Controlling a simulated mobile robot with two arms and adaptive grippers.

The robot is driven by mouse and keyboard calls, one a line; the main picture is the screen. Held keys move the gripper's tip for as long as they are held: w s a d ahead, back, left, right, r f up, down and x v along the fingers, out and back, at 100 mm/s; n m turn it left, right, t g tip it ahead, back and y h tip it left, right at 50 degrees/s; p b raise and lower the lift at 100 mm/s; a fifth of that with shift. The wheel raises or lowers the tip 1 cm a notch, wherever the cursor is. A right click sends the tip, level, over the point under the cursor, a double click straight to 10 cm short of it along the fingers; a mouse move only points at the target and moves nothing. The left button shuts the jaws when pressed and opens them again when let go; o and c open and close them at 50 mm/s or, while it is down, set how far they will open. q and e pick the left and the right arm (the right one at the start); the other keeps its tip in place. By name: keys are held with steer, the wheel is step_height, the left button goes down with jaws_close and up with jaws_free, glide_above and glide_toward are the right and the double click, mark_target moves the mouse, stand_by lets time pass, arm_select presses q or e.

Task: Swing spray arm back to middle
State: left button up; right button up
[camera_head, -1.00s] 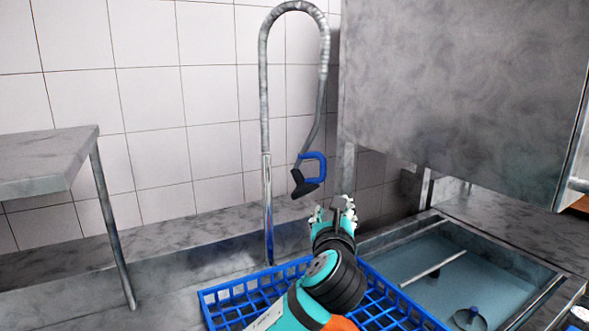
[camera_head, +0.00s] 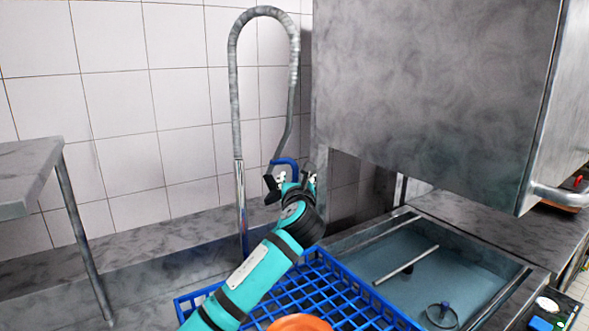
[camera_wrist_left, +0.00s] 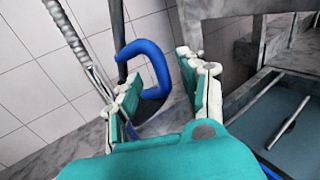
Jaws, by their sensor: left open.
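The spray arm (camera_head: 235,95) is a grey coiled hose on an upright metal pipe that arches over and hangs down on its right side. At its low end is a black spray head with a blue loop handle (camera_head: 285,163). My left gripper (camera_head: 296,178), on a teal arm, is open at the spray head and partly covers it in the head view. In the left wrist view the blue handle (camera_wrist_left: 160,67) shows between the spread fingers (camera_wrist_left: 160,90). I cannot tell whether a finger touches it. My right gripper is not in view.
A blue wire rack (camera_head: 350,290) lies under my left arm. A sink basin (camera_head: 395,262) with water is to its right. A large steel hood (camera_head: 430,90) hangs just right of the spray arm. A steel table (camera_head: 30,165) stands at left.

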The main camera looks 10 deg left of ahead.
mark_target(295, 175)
arm_select(q)
steer(key=shift+x, duration=1.7)
jaws_close()
